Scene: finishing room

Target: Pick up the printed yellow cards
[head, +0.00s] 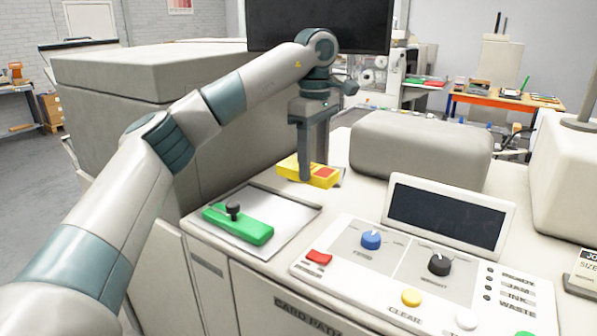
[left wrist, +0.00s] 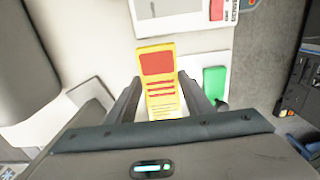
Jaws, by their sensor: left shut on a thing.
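The printed yellow cards (head: 320,178) show as a yellow block with a red panel on the machine top, behind the white plate. My left gripper (head: 306,176) points down over them and is shut on them. In the left wrist view the yellow cards (left wrist: 157,68), with a red square and red lines, lie between the two fingers of my left gripper (left wrist: 154,100). Part of the cards is hidden behind the gripper. I cannot tell whether they touch the surface below. My right gripper is not in view.
A green block with a black knob (head: 240,222) lies on a white plate (head: 285,205) in front. A control panel (head: 420,265) with knobs and a dark screen (head: 447,213) stands at the right. A grey rounded cover (head: 420,148) is behind. A large grey housing (head: 150,95) stands left.

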